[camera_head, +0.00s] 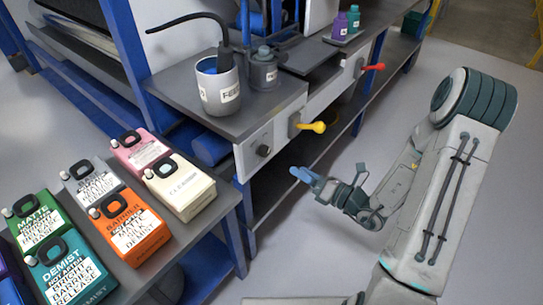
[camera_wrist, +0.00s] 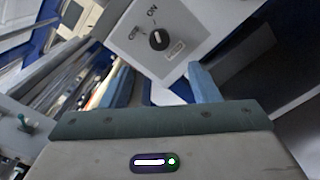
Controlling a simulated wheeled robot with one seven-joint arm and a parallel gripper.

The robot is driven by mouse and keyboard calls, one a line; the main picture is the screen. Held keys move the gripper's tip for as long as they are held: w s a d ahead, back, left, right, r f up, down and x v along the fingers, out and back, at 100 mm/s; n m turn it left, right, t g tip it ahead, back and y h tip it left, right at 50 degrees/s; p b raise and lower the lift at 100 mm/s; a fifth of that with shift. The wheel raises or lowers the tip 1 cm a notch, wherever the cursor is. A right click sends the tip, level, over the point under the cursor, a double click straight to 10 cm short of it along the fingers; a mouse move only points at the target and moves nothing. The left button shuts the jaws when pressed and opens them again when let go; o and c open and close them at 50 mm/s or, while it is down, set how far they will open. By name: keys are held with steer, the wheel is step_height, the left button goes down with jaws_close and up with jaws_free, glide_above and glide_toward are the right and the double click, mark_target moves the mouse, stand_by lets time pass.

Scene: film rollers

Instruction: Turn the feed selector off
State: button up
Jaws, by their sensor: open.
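The selector is a round black knob (camera_head: 264,150) on the grey front panel of the bench, left of the yellow lever. In the wrist view the knob (camera_wrist: 158,39) sits on a light plate marked ON above it and OFF to its left. A pale mark on the knob seems to point up towards ON. A small label below it is too blurred to read. My gripper (camera_head: 300,174) is in front of the panel, to the right of and below the knob, not touching it. In the wrist view its blue fingers (camera_wrist: 163,70) are apart with nothing between them.
A yellow lever (camera_head: 318,127) and a red lever (camera_head: 375,67) stick out from the panel. A labelled pot (camera_head: 218,88) and a grey container (camera_head: 263,72) stand on the bench. Several coloured jugs (camera_head: 135,232) fill the near-left table. Open floor lies right of the bench.

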mark_target(268, 153)
steer(key=b+x, duration=0.1)
steer(key=x, duration=1.1)
